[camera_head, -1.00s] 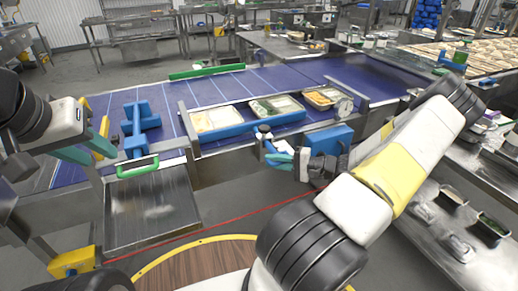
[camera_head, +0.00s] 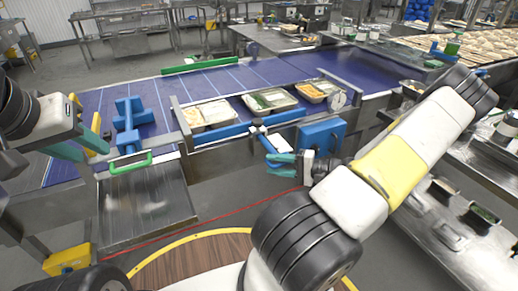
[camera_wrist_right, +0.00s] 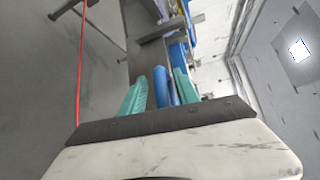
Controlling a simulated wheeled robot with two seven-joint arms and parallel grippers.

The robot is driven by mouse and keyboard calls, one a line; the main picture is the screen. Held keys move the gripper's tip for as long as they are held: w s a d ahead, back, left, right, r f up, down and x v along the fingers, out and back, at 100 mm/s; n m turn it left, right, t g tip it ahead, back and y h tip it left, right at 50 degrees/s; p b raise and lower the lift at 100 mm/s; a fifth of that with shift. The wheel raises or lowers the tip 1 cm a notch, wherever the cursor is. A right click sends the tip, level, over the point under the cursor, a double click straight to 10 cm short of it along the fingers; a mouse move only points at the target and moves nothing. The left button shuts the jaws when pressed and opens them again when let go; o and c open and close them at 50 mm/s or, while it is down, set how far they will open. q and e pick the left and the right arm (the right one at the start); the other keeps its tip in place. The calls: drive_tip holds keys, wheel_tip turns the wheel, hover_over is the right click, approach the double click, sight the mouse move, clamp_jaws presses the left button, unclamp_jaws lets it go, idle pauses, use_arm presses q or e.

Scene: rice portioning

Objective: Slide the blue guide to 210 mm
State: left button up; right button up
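The blue guide (camera_head: 222,132) is a long bar along the near side of the conveyor, in front of the food trays. A black knob sits at its middle, and a blue handle (camera_head: 267,143) slopes down from there toward my right gripper (camera_head: 281,165). In the right wrist view the blue handle (camera_wrist_right: 166,86) lies between the teal fingers of the right gripper (camera_wrist_right: 160,92). The fingers stand apart, with a narrow gap beside the handle; no firm grip shows. My left gripper (camera_head: 80,145) is open and empty at the left, beside a blue fixture.
A round white dial (camera_head: 338,101) stands at the right end of the guide. A blue box (camera_head: 321,136) is close right of my right gripper. A blue cross-shaped fixture (camera_head: 131,121) and green handle (camera_head: 131,164) are at left. A steel chute (camera_head: 147,207) slopes in front.

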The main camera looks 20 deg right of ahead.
drive_tip(key=shift+d, duration=0.1)
drive_tip(key=v, duration=0.7)
drive_tip(key=shift+s+d+r, duration=0.1)
drive_tip(key=shift+s+d, duration=0.1)
drive_tip(key=shift+d, duration=0.05)
idle(0.4)
